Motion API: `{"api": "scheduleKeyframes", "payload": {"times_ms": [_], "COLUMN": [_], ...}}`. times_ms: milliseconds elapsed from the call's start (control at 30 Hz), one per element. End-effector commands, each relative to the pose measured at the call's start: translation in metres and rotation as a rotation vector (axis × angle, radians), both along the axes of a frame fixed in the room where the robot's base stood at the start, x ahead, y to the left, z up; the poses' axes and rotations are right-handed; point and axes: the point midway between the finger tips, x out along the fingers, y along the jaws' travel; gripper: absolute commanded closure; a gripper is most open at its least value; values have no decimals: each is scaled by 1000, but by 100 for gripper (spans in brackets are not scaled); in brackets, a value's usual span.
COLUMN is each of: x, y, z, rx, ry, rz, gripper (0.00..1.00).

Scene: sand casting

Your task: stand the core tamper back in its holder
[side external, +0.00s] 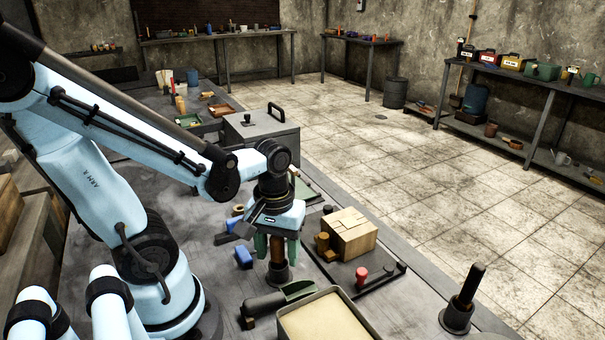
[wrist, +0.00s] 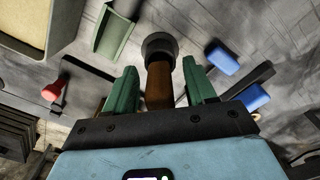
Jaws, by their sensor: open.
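A brown upright wooden shaft, apparently the core tamper (side external: 278,249), stands on the grey bench below my wrist. It also shows in the wrist view (wrist: 159,85). Its lower end meets a dark round piece (wrist: 159,46); I cannot tell whether that is the tamper's own foot or the holder. My gripper (side external: 277,248) is open, with one green finger on each side of the shaft. In the wrist view my gripper (wrist: 160,90) shows narrow gaps beside the shaft. A black rod in a round dark base (side external: 458,313) stands at the front right.
A sand-filled box (side external: 330,318) and a green scoop (side external: 297,290) lie in front. Blue blocks (side external: 243,257) lie to the left. A wooden block (side external: 347,235) and a red-knobbed tool (side external: 361,275) stand to the right. A grey case (side external: 262,140) is behind.

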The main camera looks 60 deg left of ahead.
Motion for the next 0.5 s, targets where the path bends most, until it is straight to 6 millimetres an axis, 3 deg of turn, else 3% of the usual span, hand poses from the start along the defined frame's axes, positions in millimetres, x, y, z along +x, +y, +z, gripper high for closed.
{"api": "scheduleKeyframes", "payload": {"times_ms": [233, 500], "x": [0, 0], "y": [0, 0], "z": [7, 32], "rx": [0, 0], "ry": [0, 0], "rz": [0, 0], "gripper": [45, 45]}}
